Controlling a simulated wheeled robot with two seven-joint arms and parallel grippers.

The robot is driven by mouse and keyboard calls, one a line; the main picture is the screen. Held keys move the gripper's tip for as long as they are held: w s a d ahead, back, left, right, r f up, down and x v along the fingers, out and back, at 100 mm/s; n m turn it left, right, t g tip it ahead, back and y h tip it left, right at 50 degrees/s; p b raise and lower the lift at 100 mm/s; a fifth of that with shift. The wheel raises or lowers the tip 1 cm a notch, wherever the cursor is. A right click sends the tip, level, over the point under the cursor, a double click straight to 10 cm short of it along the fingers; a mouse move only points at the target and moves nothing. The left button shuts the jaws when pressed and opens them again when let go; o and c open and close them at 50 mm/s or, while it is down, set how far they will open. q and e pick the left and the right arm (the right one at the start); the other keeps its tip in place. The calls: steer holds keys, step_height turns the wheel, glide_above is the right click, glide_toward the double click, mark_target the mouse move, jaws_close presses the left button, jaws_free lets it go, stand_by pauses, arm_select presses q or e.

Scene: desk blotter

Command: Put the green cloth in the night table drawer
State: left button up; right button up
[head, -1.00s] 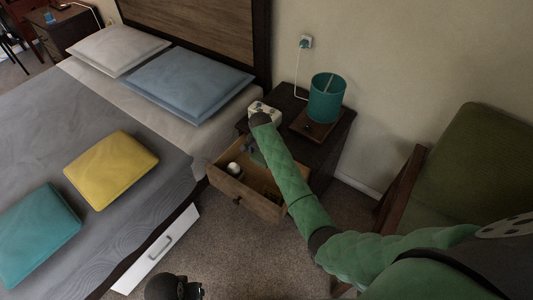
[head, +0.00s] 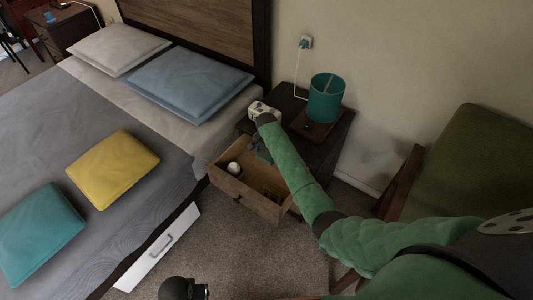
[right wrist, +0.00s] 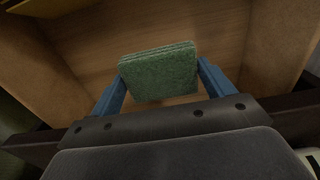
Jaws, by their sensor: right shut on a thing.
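The green cloth (right wrist: 158,72), a folded stack of layers, sits between the two blue fingers of my right gripper (right wrist: 160,82) in the right wrist view. The gripper is shut on it. The wooden night table drawer (head: 243,198) is pulled open. In the head view my right gripper (head: 261,152) is over the back part of the drawer, partly hidden by my wrist. The drawer's wooden floor (right wrist: 205,35) shows behind the cloth, which appears held above it. A dark part at the bottom edge seems to be my left gripper (head: 190,290); its fingers are unclear.
The drawer also holds a small white object (head: 233,168) and a yellowish item (head: 268,190). The bed (head: 190,165) is left, a green armchair (head: 470,160) right.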

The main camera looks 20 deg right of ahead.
steer(key=shift+f, duration=0.6)
steer(key=o, duration=0.9)
steer(key=shift+r, duration=0.1)
